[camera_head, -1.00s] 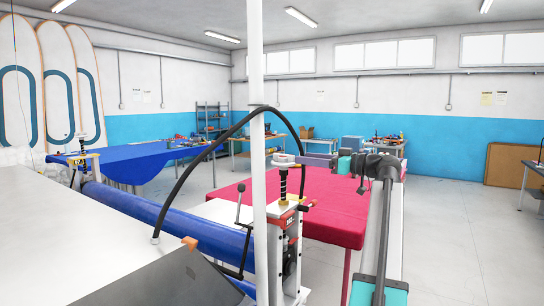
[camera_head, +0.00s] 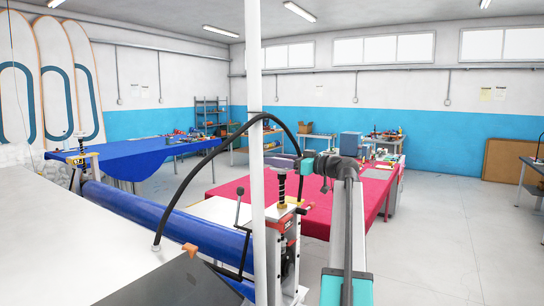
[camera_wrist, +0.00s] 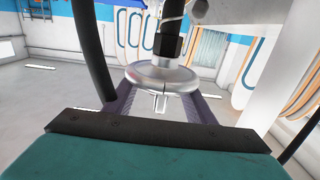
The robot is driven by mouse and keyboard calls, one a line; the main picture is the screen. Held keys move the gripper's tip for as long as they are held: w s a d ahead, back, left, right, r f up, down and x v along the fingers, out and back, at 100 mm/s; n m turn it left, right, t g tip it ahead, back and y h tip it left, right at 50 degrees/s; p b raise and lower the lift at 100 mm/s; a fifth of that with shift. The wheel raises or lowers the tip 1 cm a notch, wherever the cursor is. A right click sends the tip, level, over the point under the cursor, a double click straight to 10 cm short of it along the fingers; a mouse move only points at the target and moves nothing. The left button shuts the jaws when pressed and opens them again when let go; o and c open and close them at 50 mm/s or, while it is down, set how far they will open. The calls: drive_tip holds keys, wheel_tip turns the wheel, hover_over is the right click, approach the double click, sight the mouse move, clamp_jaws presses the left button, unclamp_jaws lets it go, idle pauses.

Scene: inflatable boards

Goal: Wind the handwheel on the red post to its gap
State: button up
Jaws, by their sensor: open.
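The red post (camera_head: 291,235) stands near the middle of the head view, by the end of the blue roller. A dark threaded screw (camera_head: 282,190) rises from its top. The silver handwheel (camera_wrist: 160,77) sits on the screw, which appears above it in the wrist view. My gripper (camera_head: 285,161) is at the wheel, partly covering it in the head view. In the wrist view its two purple fingers are open, one on each side of the wheel. I cannot tell whether they touch it. The gap at the post is not clearly visible.
A white pole (camera_head: 257,130) rises just left of the red post, and a black hose (camera_head: 185,175) arches past it. A red-covered table (camera_head: 335,210) stands behind. Open floor lies to the right.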

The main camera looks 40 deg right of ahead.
drive_tip(key=shift+p+x, duration=0.3)
drive_tip(key=shift+x, duration=0.9)
drive_tip(key=c, duration=1)
drive_tip(key=shift+c, duration=0.2)
drive_tip(key=shift+d+f+m+h+b, duration=0.15)
drive_tip(key=shift+m+h+b, duration=0.35)
drive_tip(key=shift+h+b, duration=0.4)
drive_tip(key=shift+m+t+h+b, duration=0.3)
drive_tip(key=shift+h+b, duration=0.1)
drive_tip(key=shift+b, duration=0.05)
drive_tip(key=m+h+b, duration=0.2)
drive_tip(key=h, duration=0.1)
drive_tip(key=shift+d, duration=0.35)
drive_tip(key=shift+d+r+m+g+h, duration=0.25)
drive_tip(key=shift+m+h, duration=0.5)
drive_tip(key=shift+h, duration=0.4)
drive_tip(key=shift+d+r+m+g+h, duration=0.1)
drive_tip(key=shift+d+m+g+h, duration=0.2)
drive_tip(key=shift+m+h, duration=0.65)
drive_tip(key=shift+s+d+r+m+g+h+p, duration=0.15)
drive_tip(key=shift+m+g+h+p, duration=0.3)
drive_tip(key=shift+h, duration=0.75)
